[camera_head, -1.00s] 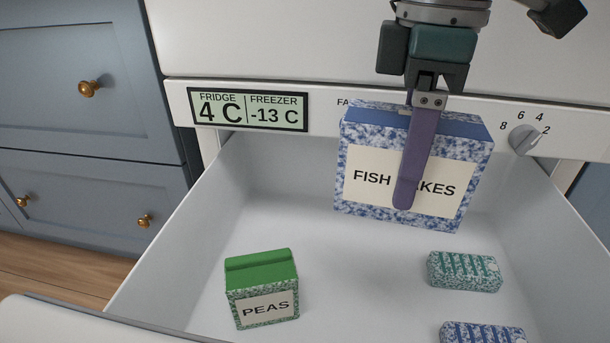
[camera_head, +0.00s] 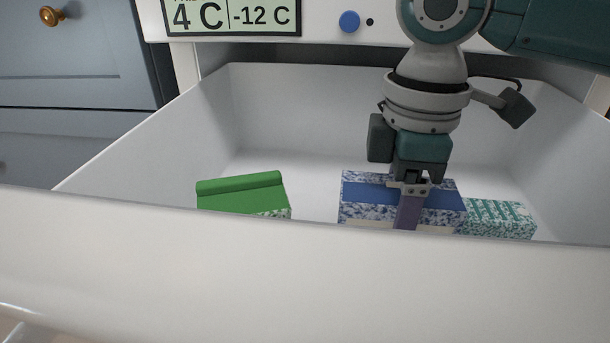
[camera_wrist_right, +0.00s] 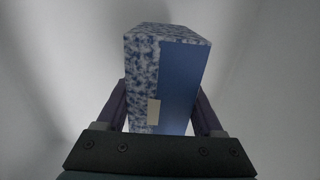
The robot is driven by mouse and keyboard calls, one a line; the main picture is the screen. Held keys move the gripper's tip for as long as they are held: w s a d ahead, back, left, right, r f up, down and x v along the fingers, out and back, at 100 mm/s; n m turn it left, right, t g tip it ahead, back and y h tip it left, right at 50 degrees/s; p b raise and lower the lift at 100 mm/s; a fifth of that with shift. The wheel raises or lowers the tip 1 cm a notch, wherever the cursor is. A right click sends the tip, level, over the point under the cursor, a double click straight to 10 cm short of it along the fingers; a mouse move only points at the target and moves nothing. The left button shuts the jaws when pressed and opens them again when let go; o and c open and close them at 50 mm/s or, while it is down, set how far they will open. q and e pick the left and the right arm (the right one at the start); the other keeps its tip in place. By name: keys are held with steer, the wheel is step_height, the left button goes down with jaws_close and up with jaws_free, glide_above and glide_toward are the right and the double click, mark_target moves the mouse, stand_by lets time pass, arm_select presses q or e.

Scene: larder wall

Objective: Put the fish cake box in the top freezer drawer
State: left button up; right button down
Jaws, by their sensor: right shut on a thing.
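The fish cake box (camera_head: 362,192), blue and white speckled with a plain blue top, is inside the open freezer drawer (camera_head: 130,235), toward its front. My right gripper (camera_head: 408,210) comes down from above and is shut on the box, with a purple finger over its near face. The right wrist view shows the box (camera_wrist_right: 175,80) between both fingers (camera_wrist_right: 160,110). The drawer front hides the lower part of the box, so I cannot tell whether it touches the drawer floor. My left gripper is not in view.
A green peas carton (camera_head: 240,190) stands left of the box in the drawer. A teal speckled packet (camera_head: 500,217) lies close on its right. The fridge panel with a temperature display (camera_head: 232,15) is above the drawer. Drawer floor behind the box is clear.

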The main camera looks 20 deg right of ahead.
step_height(320, 180, down, 5)
steer(key=b, duration=0.3)
steer(key=shift+r, duration=0.2)
steer(key=shift+f, duration=0.1)
jaws_free()
steer(key=shift+f, duration=0.1)
step_height(320, 180, up, 11)
steer(key=p, duration=0.8)
steer(key=shift+r, duration=0.2)
steer(key=shift+r+p, duration=0.5)
